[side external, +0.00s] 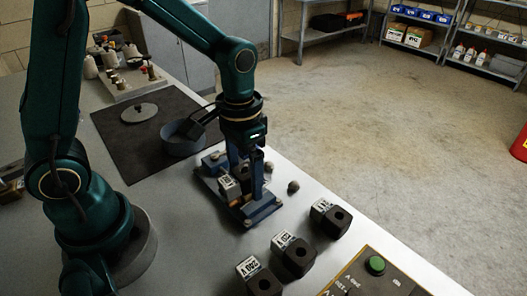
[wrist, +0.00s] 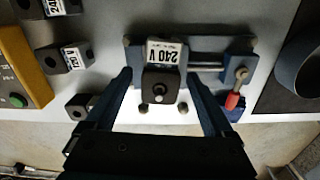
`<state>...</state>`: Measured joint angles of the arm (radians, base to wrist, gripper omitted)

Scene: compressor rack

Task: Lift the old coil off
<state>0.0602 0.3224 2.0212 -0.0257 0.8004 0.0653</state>
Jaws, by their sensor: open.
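The old coil (wrist: 160,85) is a dark block with a white "240 V" label and a stem showing in its centre hole. It sits on the blue valve fixture (wrist: 207,57). In the side view, the coil's label (side external: 229,187) shows beside my fingers, and much of the coil is hidden. My gripper (wrist: 160,76) is open, with one blue finger on each side of the coil. In the wrist view a gap shows on both sides. In the side view my gripper (side external: 244,180) points down over the fixture (side external: 262,210).
Three loose labelled coils (side external: 326,218) (side external: 292,254) (side external: 257,281) stand in a row towards the front. A small round part (side external: 293,187) lies by the fixture. A grey pan (side external: 183,139) stands on the dark mat (side external: 140,155). A panel with a green button (side external: 375,265) is front right.

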